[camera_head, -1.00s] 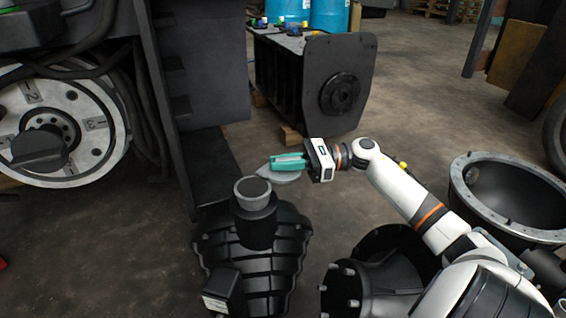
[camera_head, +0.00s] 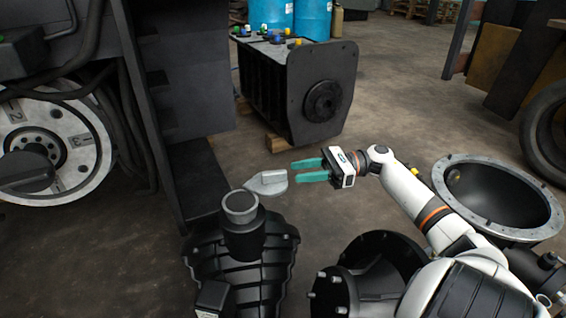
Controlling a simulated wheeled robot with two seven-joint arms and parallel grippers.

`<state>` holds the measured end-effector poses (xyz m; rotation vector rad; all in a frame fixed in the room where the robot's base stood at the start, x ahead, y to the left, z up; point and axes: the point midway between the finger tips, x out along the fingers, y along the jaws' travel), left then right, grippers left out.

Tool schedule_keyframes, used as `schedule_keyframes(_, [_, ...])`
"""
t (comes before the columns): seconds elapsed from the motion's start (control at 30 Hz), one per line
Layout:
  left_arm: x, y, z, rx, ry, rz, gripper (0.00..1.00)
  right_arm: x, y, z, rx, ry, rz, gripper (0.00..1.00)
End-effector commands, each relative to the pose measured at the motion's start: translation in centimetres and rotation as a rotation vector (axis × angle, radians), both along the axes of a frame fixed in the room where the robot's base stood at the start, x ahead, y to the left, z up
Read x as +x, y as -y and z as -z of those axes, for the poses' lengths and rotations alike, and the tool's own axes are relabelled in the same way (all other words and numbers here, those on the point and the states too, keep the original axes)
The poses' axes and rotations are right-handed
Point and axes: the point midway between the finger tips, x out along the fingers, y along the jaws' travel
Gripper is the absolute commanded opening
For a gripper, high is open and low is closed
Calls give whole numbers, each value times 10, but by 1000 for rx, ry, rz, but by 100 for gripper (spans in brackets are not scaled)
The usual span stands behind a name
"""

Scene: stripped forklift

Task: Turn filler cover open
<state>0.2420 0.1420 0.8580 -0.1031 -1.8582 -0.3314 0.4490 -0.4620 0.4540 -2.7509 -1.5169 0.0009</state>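The filler neck (camera_head: 242,228) stands upright on a ribbed black tank (camera_head: 235,268), with a light grey ring (camera_head: 240,206) at its top. The grey filler cover (camera_head: 267,184) sits swung out to the back right of the ring and does not lie over it. My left gripper is not in view.
A large metal bowl-shaped housing (camera_head: 500,195) and a black flanged part (camera_head: 337,292) stand on the right near my arm. A dark forklift body (camera_head: 180,70) with a wheel (camera_head: 85,150) is at the left. A black battery box (camera_head: 290,85) stands behind on open floor.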

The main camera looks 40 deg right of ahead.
Motion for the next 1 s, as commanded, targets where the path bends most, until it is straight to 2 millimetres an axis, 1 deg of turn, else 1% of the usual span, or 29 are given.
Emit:
schedule_keyframes(0.03, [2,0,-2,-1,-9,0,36,-4,8,-3,0,-1,3,36])
schedule_keyframes(0.1, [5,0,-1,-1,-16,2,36,-9,16,-2,0,-2,2,36])
schedule_keyframes(0.2, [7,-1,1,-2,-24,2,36,-14,24,-1,-1,-1,1,36])
schedule_keyframes(0.3, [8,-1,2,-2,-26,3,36,-17,27,0,0,0,-1,36])
schedule_keyframes(1.0, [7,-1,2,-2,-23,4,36,-17,27,0,-1,1,-1,36])
